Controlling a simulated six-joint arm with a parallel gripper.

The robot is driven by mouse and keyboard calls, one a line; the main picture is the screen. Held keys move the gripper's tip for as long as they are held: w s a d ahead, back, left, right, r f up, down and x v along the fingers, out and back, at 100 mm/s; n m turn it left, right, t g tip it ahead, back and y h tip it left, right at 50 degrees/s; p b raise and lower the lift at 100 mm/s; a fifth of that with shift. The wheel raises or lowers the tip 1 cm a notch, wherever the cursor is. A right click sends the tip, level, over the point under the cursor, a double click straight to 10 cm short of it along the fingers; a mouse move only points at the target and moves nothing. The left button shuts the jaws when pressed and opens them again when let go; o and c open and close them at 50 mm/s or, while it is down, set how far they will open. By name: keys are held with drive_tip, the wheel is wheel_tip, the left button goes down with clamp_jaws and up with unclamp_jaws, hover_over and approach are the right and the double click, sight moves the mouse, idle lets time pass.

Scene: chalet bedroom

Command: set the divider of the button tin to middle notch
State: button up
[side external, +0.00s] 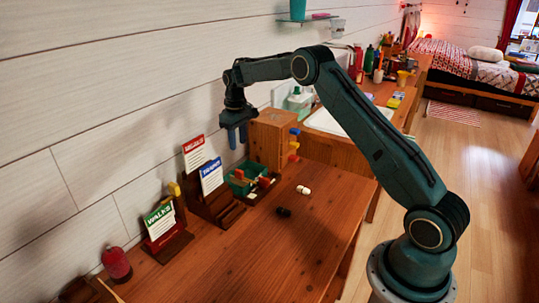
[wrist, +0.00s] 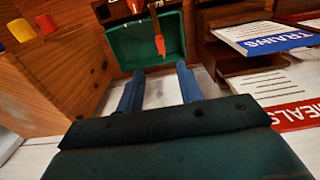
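The button tin is a green open box (wrist: 120,48) at the top middle of the wrist view. It also shows on the desk in the side view (side external: 232,184), beside the card rack. A narrow orange-red upright piece (wrist: 159,44), which looks like the divider, stands at the tin, right of its middle in the wrist view. Which notch it sits in cannot be told. My gripper (wrist: 159,72) is open, with nothing between its two blue fingers. In the side view my gripper (side external: 237,146) points down above the tin, apart from it.
A wooden box (side external: 268,138) with coloured knobs stands close behind the tin. A stepped card rack (side external: 218,206) with red and blue cards stands beside it. A green card stand (side external: 163,237) is farther left.

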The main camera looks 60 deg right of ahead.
sight(240, 171)
wheel_tip(240, 171, down, 13)
drive_tip(key=shift+r, duration=0.1)
idle(0.5)
clamp_jaws()
